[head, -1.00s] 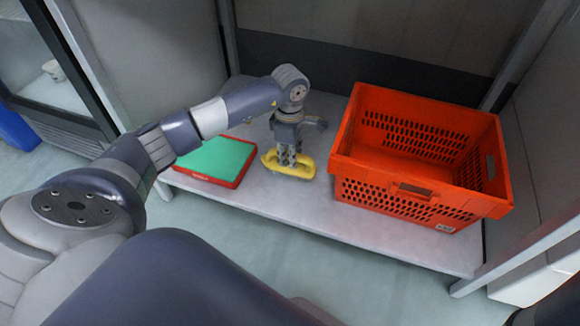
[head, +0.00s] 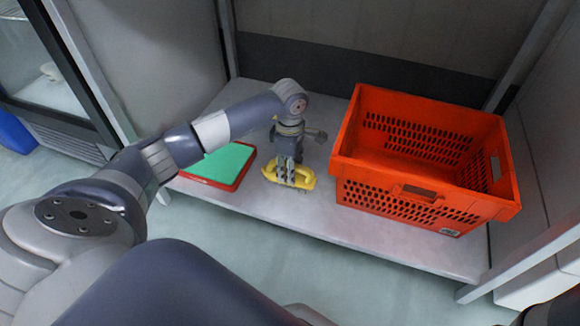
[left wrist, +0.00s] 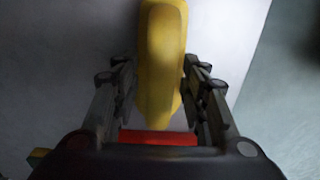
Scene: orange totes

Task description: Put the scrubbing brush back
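The yellow scrubbing brush (head: 304,178) lies on the grey shelf (head: 285,212), between a flat red tray with a green surface and the orange tote. My left gripper (head: 288,180) points down over the brush, one finger on each side. In the left wrist view the brush (left wrist: 162,60) runs between the fingertips (left wrist: 162,85), with little gap on either side. The fingers look spread around it, with no clear grip; exact contact is hard to see. The brush's underside is hidden.
The orange tote (head: 408,192), open at the top with perforated walls, stands right of the brush. The flat red tray with green top (head: 226,162) lies to its left, under my arm. A back panel and posts enclose the shelf. The front strip of shelf is clear.

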